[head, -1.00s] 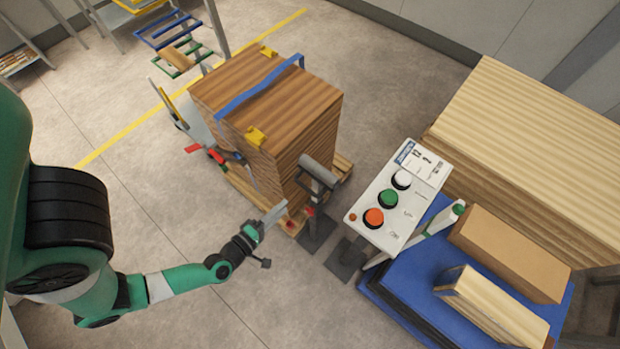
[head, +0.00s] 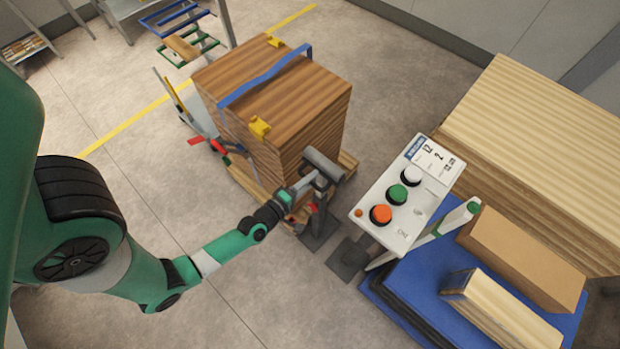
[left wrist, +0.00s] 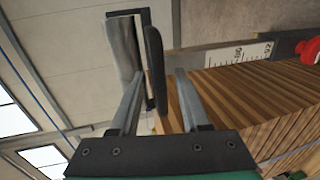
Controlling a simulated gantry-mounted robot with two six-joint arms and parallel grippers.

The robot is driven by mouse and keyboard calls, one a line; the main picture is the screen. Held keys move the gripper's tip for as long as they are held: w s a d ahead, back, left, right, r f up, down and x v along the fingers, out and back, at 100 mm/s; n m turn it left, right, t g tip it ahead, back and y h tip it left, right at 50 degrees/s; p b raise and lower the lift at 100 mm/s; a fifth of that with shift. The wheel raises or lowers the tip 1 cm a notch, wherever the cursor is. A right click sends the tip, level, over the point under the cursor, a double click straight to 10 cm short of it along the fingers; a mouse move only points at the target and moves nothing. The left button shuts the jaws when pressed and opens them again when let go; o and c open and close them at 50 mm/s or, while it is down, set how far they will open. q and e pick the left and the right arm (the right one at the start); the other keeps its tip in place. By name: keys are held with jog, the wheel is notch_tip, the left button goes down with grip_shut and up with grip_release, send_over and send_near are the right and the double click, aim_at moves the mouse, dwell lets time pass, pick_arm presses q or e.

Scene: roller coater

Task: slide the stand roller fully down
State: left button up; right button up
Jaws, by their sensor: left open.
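The stand roller (head: 324,163) is a grey cylinder in a dark bracket on a floor stand (head: 319,217), beside the near right corner of the wood stack. The roller is up near mid-height of the stack. My left gripper (head: 312,181) is just left of the roller, its fingers pointing at the bracket. In the left wrist view the open fingers of my gripper (left wrist: 158,88) have the bracket's dark upright part (left wrist: 155,60) between them in the picture; contact cannot be told. The grey roller (left wrist: 122,48) shows ahead of the left finger. My right gripper is not in view.
The wood stack (head: 275,97) stands on a pallet (head: 247,182) left of the roller. A control panel (head: 408,195) with coloured buttons stands close on the right. A blue platform (head: 430,310) with boxes is at lower right.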

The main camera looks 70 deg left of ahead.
pick_arm(q)
jog(key=shift+w, duration=0.1)
grip_shut()
dwell(1.4)
